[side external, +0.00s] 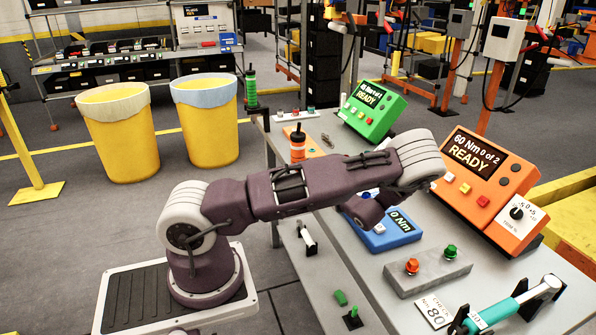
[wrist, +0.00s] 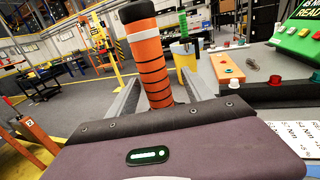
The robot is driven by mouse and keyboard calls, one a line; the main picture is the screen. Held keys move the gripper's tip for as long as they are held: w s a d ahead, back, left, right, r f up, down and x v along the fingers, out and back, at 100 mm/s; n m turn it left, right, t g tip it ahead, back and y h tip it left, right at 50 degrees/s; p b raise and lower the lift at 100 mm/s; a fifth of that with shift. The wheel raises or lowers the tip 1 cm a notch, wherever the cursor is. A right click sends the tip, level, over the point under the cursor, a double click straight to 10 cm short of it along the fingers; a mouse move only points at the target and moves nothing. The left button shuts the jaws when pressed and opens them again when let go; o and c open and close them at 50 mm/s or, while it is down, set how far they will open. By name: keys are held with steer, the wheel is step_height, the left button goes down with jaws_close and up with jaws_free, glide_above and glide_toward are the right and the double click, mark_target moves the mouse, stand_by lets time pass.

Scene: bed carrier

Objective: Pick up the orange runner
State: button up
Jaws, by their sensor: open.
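The orange runner (side external: 298,143) is an upright orange cylinder with black bands and a black cap. In the side external view, its lower part is hidden behind my arm. In the wrist view, the runner (wrist: 150,60) looms large and leans slightly, with a white ring under its cap. My gripper (wrist: 162,80) is open, with one grey finger on each side of the runner in that view. The runner's lower end is hidden by the gripper body. I cannot tell whether either finger touches it. In the side external view my fingers are hidden behind the arm.
A green runner (side external: 251,90) stands at the bench's far corner. A green READY controller (side external: 371,110), a blue controller (side external: 383,230) and an orange READY controller (side external: 480,185) stand on the bench. A teal tool (side external: 498,312) lies front right. Yellow bins (side external: 122,140) stand on the floor.

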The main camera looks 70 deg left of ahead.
steer(key=x, duration=0.4)
steer(key=shift+s+a, duration=0.15)
steer(key=shift+s, duration=0.2)
jaws_close()
stand_by(0.9)
